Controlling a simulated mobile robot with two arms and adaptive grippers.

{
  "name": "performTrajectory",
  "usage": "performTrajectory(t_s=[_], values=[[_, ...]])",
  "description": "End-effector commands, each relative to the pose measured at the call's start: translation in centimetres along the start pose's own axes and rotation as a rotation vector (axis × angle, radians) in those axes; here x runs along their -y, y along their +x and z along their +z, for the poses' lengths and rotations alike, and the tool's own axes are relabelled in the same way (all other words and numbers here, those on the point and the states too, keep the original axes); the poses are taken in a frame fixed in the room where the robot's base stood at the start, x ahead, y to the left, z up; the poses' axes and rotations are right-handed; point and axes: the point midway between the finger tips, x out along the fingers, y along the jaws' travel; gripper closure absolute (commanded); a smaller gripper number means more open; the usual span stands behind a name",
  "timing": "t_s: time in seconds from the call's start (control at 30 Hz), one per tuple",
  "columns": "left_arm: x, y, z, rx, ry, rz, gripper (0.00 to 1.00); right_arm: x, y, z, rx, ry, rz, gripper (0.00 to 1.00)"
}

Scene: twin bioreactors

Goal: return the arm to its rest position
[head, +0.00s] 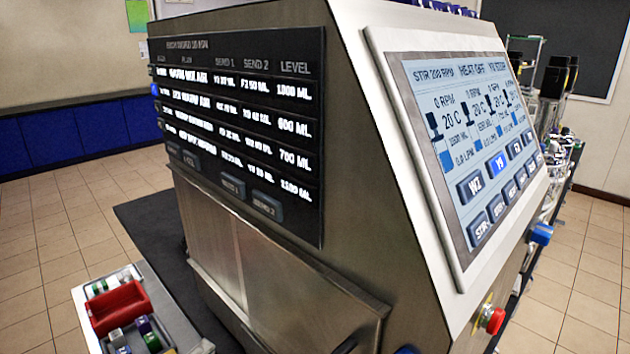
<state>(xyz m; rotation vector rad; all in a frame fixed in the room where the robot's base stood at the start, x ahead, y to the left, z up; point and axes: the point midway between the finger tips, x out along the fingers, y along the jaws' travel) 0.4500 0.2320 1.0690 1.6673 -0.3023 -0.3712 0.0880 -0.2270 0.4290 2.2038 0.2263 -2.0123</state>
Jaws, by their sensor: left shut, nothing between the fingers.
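I cannot make out either of my grippers in the head view. A large metal bioreactor cabinet (375,180) fills the middle, seen from a corner. Its left face carries a dark screen (240,125) with rows of levels in ML and several buttons. Its right sloped face carries a lit touch panel (470,140) showing stir, heat and temperature readings. A small dark shape and a blue shape are cut off at the bottom edge, and I cannot tell what they are.
A red emergency button (492,319) and a blue knob (541,234) stick out on the cabinet's right side. A white cart (75,300) with a red bin (118,306) stands at lower left. Lab bottles crowd the right. Tiled floor (75,232) is open at left.

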Motion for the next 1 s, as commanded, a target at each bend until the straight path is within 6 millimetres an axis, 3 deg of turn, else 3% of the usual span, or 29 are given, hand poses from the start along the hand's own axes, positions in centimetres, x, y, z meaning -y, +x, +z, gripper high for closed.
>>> performTrajectory(t_s=[0.2,0.33,0.5,0.8,1.0], values=[[8.0,-0.7,8.4,0.242,0.435,-0.277,1.0,-0.3,0.0,-0.1,-0.001,-0.002,0.003,1.0],[13.4,-2.9,11.3,0.403,0.702,-0.48,1.0,-0.7,0.0,0.0,0.0,-0.004,0.008,1.0],[17.9,-6.5,12.3,0.565,0.934,-0.707,1.0,-1.1,0.0,0.1,0.0,-0.006,0.012,1.0],[21.0,-12.8,11.9,0.776,1.127,-1.022,1.0,-1.1,0.0,0.1,0.0,-0.006,0.012,1.0],[26.4,-11.6,12.1,0.806,1.121,-1.045,1.0,-1.1,0.0,0.0,0.0,-0.005,0.012,1.0]])
